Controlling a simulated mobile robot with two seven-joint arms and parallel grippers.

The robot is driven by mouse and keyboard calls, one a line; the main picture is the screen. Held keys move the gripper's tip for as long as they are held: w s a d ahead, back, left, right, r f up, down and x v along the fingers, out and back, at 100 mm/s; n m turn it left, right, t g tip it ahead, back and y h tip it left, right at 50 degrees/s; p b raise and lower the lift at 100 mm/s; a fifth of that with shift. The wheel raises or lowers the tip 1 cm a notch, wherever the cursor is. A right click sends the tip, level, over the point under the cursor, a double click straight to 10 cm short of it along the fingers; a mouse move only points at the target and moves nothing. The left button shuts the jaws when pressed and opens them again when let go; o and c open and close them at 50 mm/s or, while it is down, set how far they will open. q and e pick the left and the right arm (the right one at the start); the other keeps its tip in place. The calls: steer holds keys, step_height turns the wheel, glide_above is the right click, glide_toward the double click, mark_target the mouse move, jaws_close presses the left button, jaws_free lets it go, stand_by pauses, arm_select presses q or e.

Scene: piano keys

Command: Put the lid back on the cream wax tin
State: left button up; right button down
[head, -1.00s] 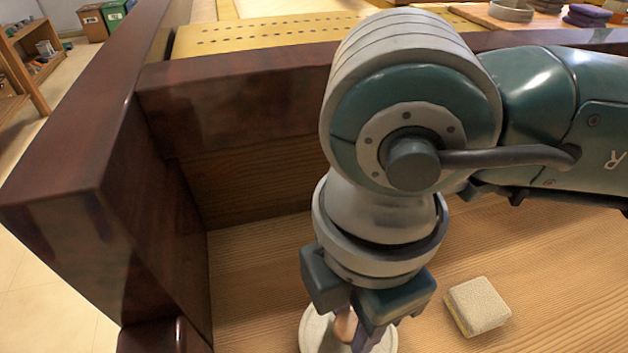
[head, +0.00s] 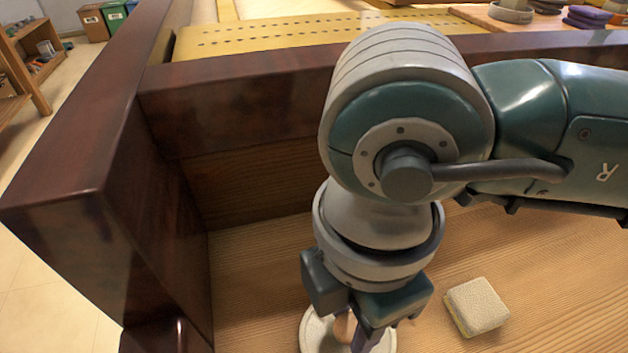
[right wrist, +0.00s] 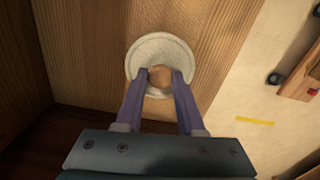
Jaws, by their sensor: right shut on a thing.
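A round pale lid (head: 314,330) with a brown wooden knob (right wrist: 160,76) shows at the bottom of the head view, partly hidden by my right gripper (head: 358,338). In the right wrist view the lid (right wrist: 150,48) lies flat under the fingers, and my right gripper (right wrist: 160,78) is shut on the knob, one finger on each side. The cream wax tin cannot be told apart from the lid; I cannot tell whether it is underneath. My left gripper is not in view.
A pale sponge-like block (head: 477,306) lies on the wooden floor of the case, right of the lid. A dark wooden side wall (head: 160,220) and back rail (head: 240,105) bound the space. Bare wood (head: 255,270) is clear behind the lid.

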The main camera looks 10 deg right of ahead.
jaws_free()
stand_by(0.6)
steer(key=shift+r, duration=0.1)
step_height(320, 180, up, 7)
steer(key=p, duration=0.7)
stand_by(0.4)
steer(key=shift+c, duration=0.6)
jaws_close()
